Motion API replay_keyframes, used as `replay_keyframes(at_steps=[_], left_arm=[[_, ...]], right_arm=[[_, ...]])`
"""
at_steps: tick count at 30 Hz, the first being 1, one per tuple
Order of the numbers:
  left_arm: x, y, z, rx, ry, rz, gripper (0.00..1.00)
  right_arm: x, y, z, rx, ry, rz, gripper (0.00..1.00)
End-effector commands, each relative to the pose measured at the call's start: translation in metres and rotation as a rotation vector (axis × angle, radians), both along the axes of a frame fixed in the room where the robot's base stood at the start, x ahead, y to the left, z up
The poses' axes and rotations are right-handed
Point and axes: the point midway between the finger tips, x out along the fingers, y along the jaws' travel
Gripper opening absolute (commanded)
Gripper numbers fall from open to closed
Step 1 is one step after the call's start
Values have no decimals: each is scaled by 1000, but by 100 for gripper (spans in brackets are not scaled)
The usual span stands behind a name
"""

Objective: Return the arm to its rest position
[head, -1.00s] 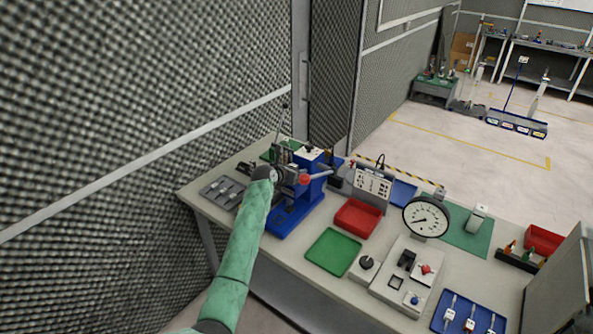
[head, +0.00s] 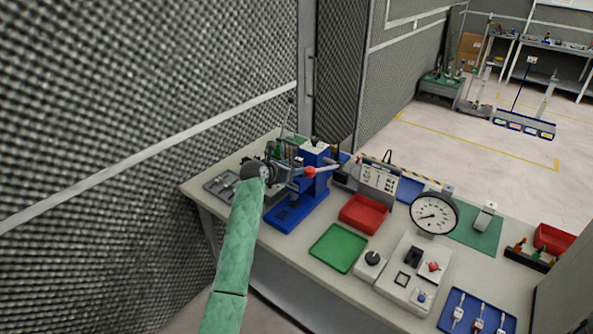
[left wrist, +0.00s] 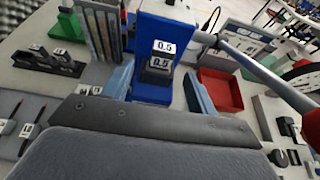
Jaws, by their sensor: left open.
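My left arm (head: 236,245), in a green sleeve, reaches in from the bottom of the head view over the left end of the bench (head: 300,258). My left gripper (head: 291,182) is beside the blue press (head: 312,185), partly hidden by its own wrist. In the left wrist view the gripper (left wrist: 160,92) is open, with its two fingers apart. The blue press (left wrist: 153,25) stands beyond and between them, with blocks marked 0.5 on it. I see nothing held. Whether the fingers touch the press I cannot tell. My right gripper is not in view.
The press's red-knobbed lever (head: 310,171) sticks out right, near the gripper. A green tray (head: 338,248), red tray (head: 363,213) and dial gauge (head: 434,214) lie further right. A grey slotted tray (head: 222,185) is left of the wrist. A mesh wall (head: 130,120) stands left.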

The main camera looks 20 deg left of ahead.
Motion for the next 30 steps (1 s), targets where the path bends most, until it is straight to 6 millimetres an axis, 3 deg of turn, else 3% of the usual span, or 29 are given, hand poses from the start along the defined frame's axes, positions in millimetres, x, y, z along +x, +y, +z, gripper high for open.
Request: replay_keyframes(at_steps=[20,26,30], left_arm=[[-11,2,0,19,1,-7,58],[-45,-7,-30,219,0,-97,58],[-89,-16,-62,458,-5,-222,58]], right_arm=[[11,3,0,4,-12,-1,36],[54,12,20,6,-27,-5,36],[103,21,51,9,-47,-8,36]])
